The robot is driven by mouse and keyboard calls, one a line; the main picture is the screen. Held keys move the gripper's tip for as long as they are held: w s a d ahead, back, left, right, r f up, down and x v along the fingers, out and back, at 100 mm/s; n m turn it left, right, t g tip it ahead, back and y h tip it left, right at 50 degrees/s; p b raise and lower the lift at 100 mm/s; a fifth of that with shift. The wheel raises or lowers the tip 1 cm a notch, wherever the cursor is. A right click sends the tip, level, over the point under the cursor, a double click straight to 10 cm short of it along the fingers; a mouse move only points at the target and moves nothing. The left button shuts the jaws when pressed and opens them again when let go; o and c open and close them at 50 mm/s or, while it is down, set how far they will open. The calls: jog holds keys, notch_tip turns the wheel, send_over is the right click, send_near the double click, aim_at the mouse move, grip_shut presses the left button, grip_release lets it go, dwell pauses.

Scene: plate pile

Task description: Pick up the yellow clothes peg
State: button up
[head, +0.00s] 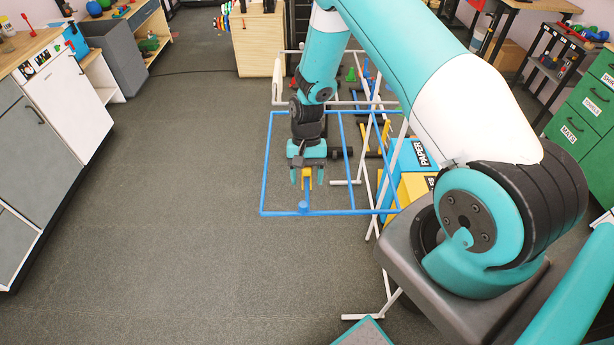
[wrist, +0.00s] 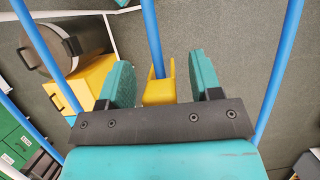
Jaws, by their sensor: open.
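The yellow clothes peg (head: 307,179) sits on a blue rod of a blue-and-white rack (head: 264,160), at the near end of the rack. In the wrist view the peg (wrist: 160,91) is in the middle, with a blue rod running up from it. My gripper (head: 307,175) hangs over the peg, pointing down. In the wrist view my gripper (wrist: 163,80) is open, with one teal finger on each side of the peg and a small gap showing on both sides. The lower part of the peg is hidden behind the dark gripper bar.
Blue rods (wrist: 280,70) run close on both sides of my gripper. Right of the rack stand a blue box marked PAPER (head: 408,158) and a yellow box (head: 412,188). The floor left of the rack (head: 190,180) is clear.

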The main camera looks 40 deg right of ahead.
jog(key=c, duration=1)
jog(key=shift+r, duration=0.15)
